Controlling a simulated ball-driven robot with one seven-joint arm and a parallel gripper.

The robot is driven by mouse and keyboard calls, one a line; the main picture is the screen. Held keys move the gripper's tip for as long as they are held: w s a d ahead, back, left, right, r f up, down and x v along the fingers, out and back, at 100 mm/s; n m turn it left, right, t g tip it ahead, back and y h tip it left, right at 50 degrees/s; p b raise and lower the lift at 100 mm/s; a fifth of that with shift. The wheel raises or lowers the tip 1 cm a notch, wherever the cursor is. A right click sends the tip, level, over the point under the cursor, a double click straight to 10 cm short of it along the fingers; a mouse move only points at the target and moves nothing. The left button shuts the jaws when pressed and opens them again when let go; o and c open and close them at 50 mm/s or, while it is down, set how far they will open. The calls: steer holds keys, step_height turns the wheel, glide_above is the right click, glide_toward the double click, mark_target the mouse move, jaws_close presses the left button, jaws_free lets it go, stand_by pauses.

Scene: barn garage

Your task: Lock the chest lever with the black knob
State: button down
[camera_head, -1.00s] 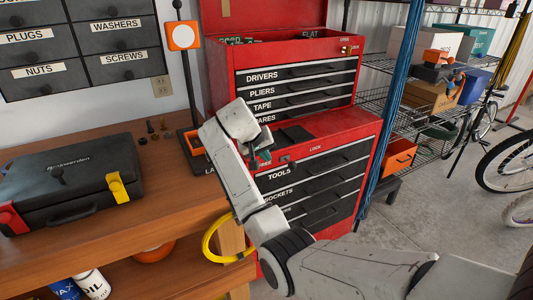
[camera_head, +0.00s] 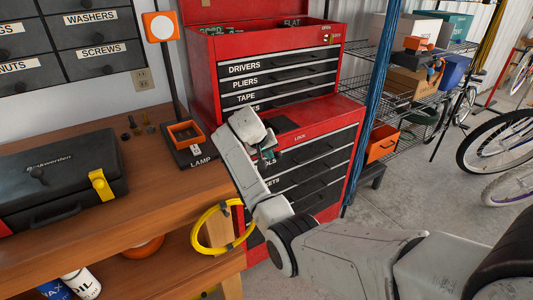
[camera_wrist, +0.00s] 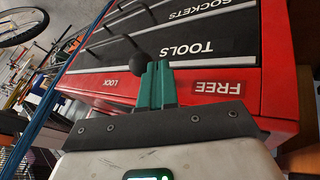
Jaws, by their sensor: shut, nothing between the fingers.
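The red tool chest (camera_head: 345,110) stands beyond the bench. The FREE label (camera_wrist: 222,87) is to the right. My gripper (camera_wrist: 157,70) is shut and empty, its teal fingers pointing at the chest front. The fingertips are just right of the knob in the picture; I cannot tell if they touch it. In the head view, my gripper (camera_head: 268,156) is at the lower chest's upper edge and the knob cannot be made out.
The wooden bench (camera_head: 165,185) on the left holds a black toolbox (camera_head: 65,170) and a lamp base (camera_head: 196,158). A yellow hose coil (camera_head: 222,228) hangs at its end. Blue strands (camera_head: 385,100), wire shelves and bicycles are at right.

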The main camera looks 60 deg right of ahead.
steer(key=s+d, duration=0.3)
steer(key=d, duration=0.2)
steer(key=shift+s+d+p, duration=0.2)
steer(key=shift+d+p, duration=0.05)
steer(key=shift+p, duration=0.05)
steer(key=shift+r, duration=0.1)
steer(key=w+a+r+p, duration=0.1)
steer(key=w+a+r, duration=0.2)
steer(key=a+r, duration=0.5)
steer(key=shift+a+r, duration=0.25)
steer(key=shift+r, duration=0.25)
stand_by(0.4)
